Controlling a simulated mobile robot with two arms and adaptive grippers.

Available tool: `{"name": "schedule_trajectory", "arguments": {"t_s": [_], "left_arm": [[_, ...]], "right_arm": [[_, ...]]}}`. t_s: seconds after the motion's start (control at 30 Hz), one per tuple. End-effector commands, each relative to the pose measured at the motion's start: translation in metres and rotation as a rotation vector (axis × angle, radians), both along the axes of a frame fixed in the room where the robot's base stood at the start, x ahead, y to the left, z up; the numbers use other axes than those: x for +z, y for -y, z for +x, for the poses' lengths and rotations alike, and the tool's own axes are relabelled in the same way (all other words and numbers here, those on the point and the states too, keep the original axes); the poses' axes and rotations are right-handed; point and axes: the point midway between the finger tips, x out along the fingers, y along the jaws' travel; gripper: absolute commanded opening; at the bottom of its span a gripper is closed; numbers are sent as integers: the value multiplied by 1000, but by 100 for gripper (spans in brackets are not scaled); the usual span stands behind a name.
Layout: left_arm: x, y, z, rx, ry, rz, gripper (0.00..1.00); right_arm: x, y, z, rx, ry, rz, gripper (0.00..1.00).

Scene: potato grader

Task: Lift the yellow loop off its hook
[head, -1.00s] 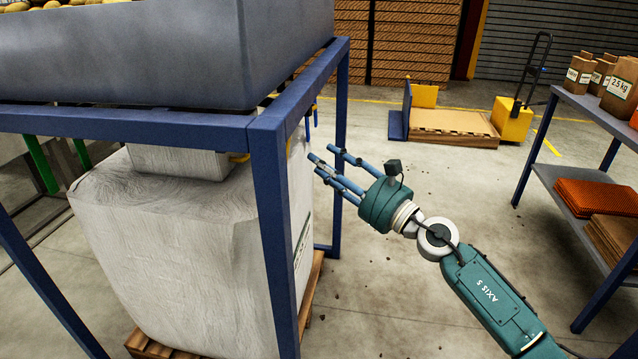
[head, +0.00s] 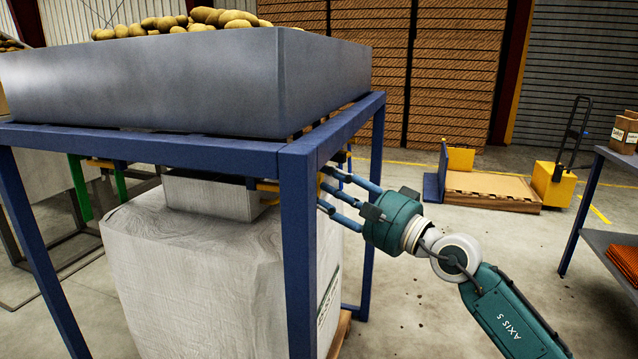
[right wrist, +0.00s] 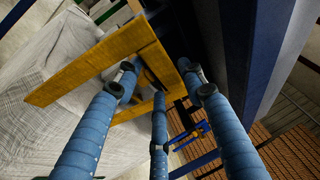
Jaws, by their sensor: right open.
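The yellow loop (right wrist: 95,65) is a flat, wide strap that crosses the upper left of the right wrist view, close to my fingers. In the head view a small yellow piece of it (head: 267,186) shows beside the blue corner post, above the white bulk bag (head: 215,270). My right gripper (head: 326,188) is open beside that post. In the right wrist view its blue fingers (right wrist: 160,88) reach up to the strap, with tips overlapping it in the picture; I cannot tell whether they touch. The hook under the strap is not clearly seen. My left gripper is out of view.
A blue frame (head: 297,250) carries a grey bin (head: 150,90) of potatoes over the bag; its post is close to my right fingers. A shelf with paper bags (head: 625,130) stands at the right. A yellow pallet truck (head: 553,185) is behind. Floor between is clear.

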Motion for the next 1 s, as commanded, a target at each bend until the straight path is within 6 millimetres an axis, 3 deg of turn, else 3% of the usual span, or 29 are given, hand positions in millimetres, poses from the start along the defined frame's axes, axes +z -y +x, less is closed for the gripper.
{"name": "schedule_trajectory", "arguments": {"t_s": [0.2,0.47,0.67,1.0], "left_arm": [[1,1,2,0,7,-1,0],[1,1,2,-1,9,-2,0],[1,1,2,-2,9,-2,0],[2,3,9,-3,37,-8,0]], "right_arm": [[3,-12,11,-1,0,0,40],[3,-13,11,-1,0,0,40],[3,-12,11,-1,0,0,2],[1,-12,11,0,1,7,0]]}}
